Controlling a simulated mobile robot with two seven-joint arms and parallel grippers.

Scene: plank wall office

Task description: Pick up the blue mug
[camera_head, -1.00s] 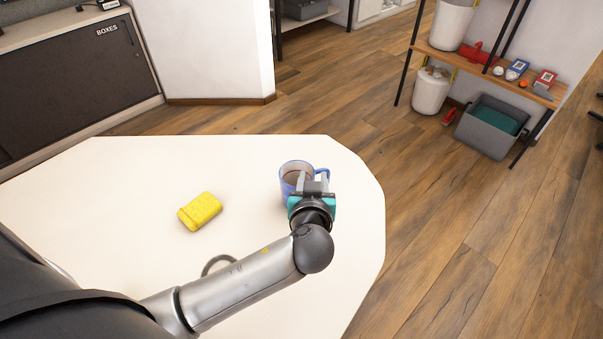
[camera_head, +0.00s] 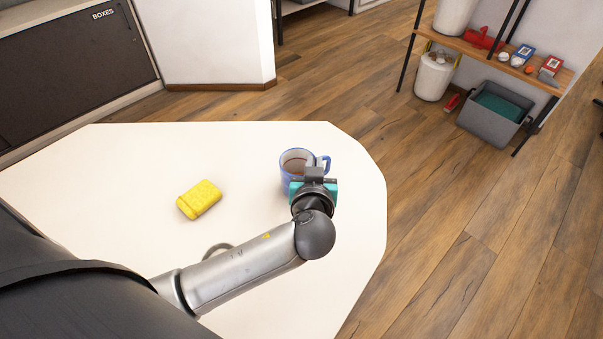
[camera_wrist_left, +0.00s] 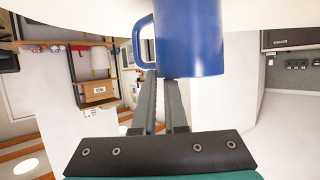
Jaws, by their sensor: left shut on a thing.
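The blue mug (camera_head: 285,181) stands upright near the right side of the white table (camera_head: 120,200), with brown contents showing inside. Its handle points right in the head view. My left gripper (camera_head: 314,174) is at the mug's near right side, its jaws shut on it. In the left wrist view the mug (camera_wrist_left: 190,40) is at the top, its handle at the left, and the two fingers (camera_wrist_left: 163,88) are close together against it. Whether they grip wall or handle is hard to tell. My right gripper is not in view.
A grey ring-shaped thing (camera_head: 216,249) shows partly behind my left arm. The table's right edge is close to the mug. A shelf (camera_head: 550,80) and a grey bin (camera_head: 484,122) stand beyond, on the floor side.

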